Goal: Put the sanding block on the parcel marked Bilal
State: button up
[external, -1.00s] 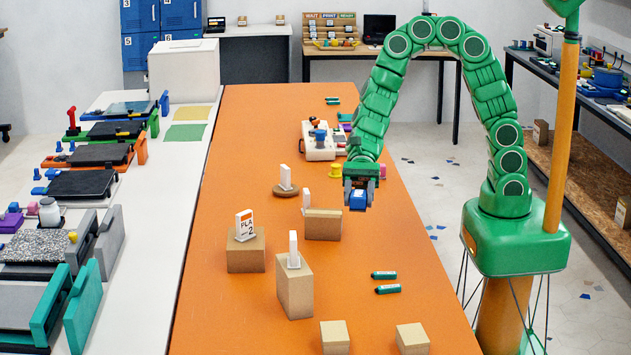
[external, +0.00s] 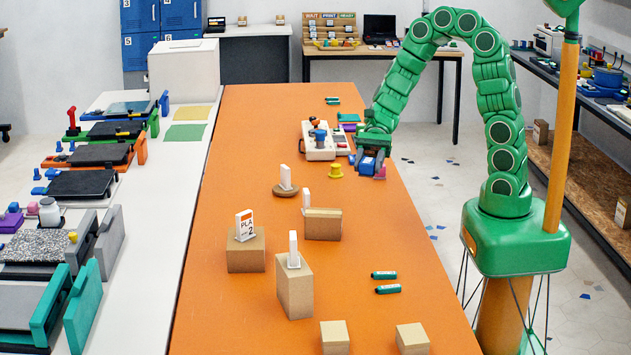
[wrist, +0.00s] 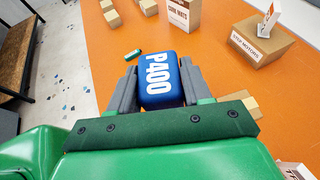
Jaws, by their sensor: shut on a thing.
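My gripper (external: 369,164) is shut on a blue block with white "P400" lettering (wrist: 161,80), which I take as the sanding block. In the wrist view the block sits between both grey fingers. In the external view it hangs over the right side of the orange table (external: 250,130), right of a yellow spool. Cardboard parcels stand on the table: one with a PLA 2 card (external: 246,256), a tall one with a white card (external: 295,290), and a low one (external: 323,227). I cannot read the name Bilal on any parcel.
Two small cardboard blocks (external: 334,340) (external: 412,340) stand at the near end. Green tubes (external: 384,275) lie at the right. A wooden disc with a card (external: 285,190), the yellow spool (external: 336,172) and a white device (external: 322,146) stand farther back.

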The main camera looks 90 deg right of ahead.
jog(key=s+d, duration=0.2)
jog(key=d, duration=0.2)
send_over(324, 211)
jog(key=s, duration=0.2)
jog(key=shift+m+t, duration=0.3)
notch_tip(324, 211, down, 8)
jog(key=shift+w+a+r, duration=0.1)
jog(key=shift+a+r, duration=0.05)
jog(key=shift+w+f, duration=0.85)
jog(key=shift+f, duration=1.75)
jog(key=o, duration=1)
jog(key=shift+f, duration=0.1)
jog(key=shift+o, duration=0.2)
